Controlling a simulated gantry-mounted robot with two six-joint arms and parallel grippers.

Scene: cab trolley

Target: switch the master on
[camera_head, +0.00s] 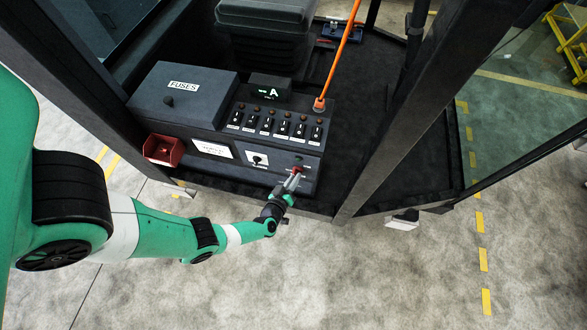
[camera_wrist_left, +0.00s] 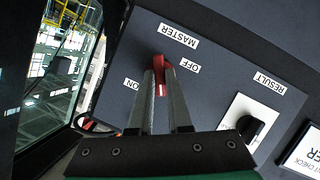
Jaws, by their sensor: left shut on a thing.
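My left gripper (camera_wrist_left: 161,92) is shut on the red handle, one finger on each side. In the head view my left gripper (camera_head: 293,180) reaches the panel's lower right corner, where the red handle (camera_head: 298,169) shows only as a small spot. I cannot tell which label the handle points at. My right gripper is in neither view.
A black RESULT knob (camera_head: 258,159) on a white plate is beside the master switch. Several rocker switches (camera_head: 268,122) line the console's sloped top, with a small display (camera_head: 270,88) behind. A red bin (camera_head: 163,150) hangs at the left. An orange cable (camera_head: 345,50) rises behind. A cab post (camera_head: 405,110) stands right.

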